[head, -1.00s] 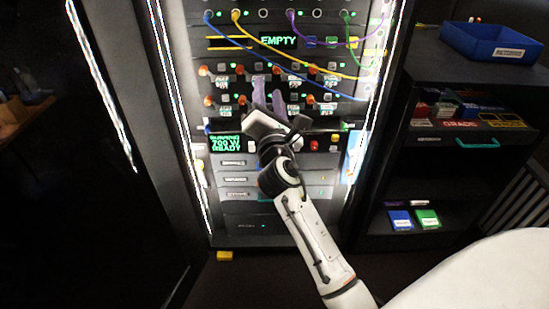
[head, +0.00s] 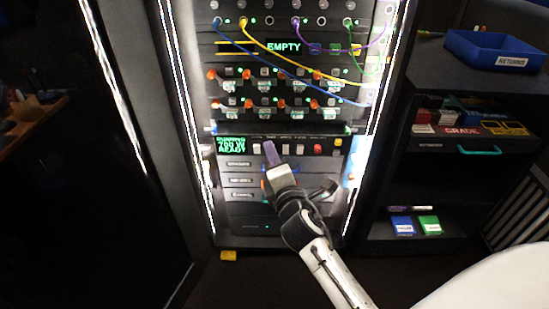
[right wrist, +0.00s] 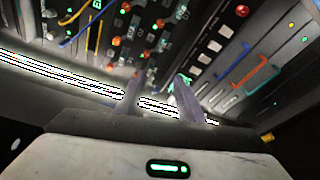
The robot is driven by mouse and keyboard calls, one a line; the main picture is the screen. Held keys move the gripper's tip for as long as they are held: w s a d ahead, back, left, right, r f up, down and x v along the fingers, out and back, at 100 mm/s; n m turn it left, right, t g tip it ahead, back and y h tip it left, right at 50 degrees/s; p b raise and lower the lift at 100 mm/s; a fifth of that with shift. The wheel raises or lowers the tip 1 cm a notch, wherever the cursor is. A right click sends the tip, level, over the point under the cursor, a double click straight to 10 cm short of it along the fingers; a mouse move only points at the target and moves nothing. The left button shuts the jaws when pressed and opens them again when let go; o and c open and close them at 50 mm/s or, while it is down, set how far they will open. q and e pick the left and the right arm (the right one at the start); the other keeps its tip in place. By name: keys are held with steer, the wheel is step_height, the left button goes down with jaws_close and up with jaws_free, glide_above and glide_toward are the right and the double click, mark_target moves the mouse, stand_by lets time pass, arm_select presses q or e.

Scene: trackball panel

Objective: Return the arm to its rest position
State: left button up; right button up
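The gripper seems clear of the panel, but the exact gap cannot be told. My left gripper is not in view. The rack (head: 236,228) stands upright with lit edges.
Blue, yellow, purple and green cables hang across the upper rack. Rows of orange-red knobs (head: 285,104) sit below the "EMPTY" display (head: 284,47). A shelf unit at right carries a blue tray (head: 489,54). A yellow block (head: 228,254) lies on the floor.

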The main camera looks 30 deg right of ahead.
stand_by(0.4)
steer(key=s+a+f+m+g+y, duration=0.2)
steer(key=s+a+f+m, duration=0.2)
steer(key=s+f, duration=0.4)
steer(key=s+a+f+m+g+y, duration=0.3)
steer(key=s+f+m, duration=0.3)
steer(key=s, duration=0.5)
steer(key=s+a+f+m+g+y, duration=0.2)
steer(key=s+a+f+m, duration=0.3)
steer(key=s+f, duration=0.4)
step_height(320, 180, down, 2)
steer(key=shift+s+a+f+m+y, duration=0.1)
steer(key=shift+s+a+m+y, duration=0.1)
steer(key=shift+a+m+y, duration=0.25)
steer(key=shift+a, duration=0.1)
